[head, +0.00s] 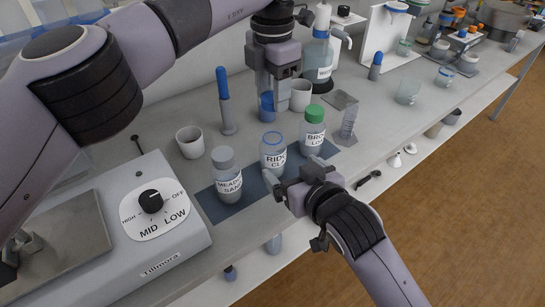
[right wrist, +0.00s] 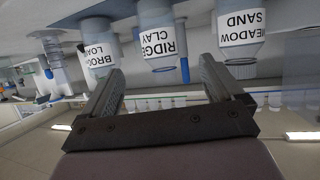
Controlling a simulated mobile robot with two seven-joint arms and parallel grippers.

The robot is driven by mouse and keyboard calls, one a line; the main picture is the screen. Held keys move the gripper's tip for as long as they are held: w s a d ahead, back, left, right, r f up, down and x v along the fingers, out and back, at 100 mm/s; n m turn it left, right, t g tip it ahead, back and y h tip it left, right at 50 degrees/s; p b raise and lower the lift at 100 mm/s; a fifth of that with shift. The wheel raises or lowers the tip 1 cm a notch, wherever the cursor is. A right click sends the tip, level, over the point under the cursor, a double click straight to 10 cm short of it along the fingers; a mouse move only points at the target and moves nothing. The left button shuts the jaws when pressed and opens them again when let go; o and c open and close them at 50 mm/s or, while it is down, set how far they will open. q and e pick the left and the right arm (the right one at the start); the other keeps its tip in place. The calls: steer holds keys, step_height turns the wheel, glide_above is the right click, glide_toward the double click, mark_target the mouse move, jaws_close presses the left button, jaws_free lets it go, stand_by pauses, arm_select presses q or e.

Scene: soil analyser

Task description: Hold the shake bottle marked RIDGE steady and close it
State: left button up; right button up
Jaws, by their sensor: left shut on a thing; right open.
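The RIDGE CLAY bottle (head: 273,153) stands upright on the dark mat (head: 212,203), between two capped bottles. Its blue-ringed mouth is uncovered. It also shows in the right wrist view (right wrist: 160,45). My left gripper (head: 267,112) is above and behind it, shut on a blue thing that looks like its cap (head: 267,104), apart from the bottle; the fingers partly hide it. My right gripper (head: 287,182) is open and empty at the mat's front edge, level with the RIDGE bottle and not around it. Its spread fingers (right wrist: 163,70) point towards the bottle in the right wrist view.
The grey-capped MEADOW SAND bottle (head: 226,175) stands left of RIDGE, the green-capped third bottle (head: 313,130) close on the right. A white cup (head: 190,142) and blue-handled tool (head: 225,100) stand behind. The Tillmora unit (head: 150,235) is at left.

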mark_target(272, 152)
steer(key=x, duration=1.1)
steer(key=shift+w+a+f, duration=0.15)
steer(key=shift+w+f, duration=0.05)
steer(key=shift+w, duration=0.05)
steer(key=shift+c, duration=0.2)
steer(key=c, duration=1.5)
arm_select(q)
steer(key=shift+f, duration=2.5)
arm_select(e)
steer(key=shift+o, duration=0.2)
arm_select(q)
steer(key=shift+f, duration=0.9)
steer(key=shift+f, duration=0.6)
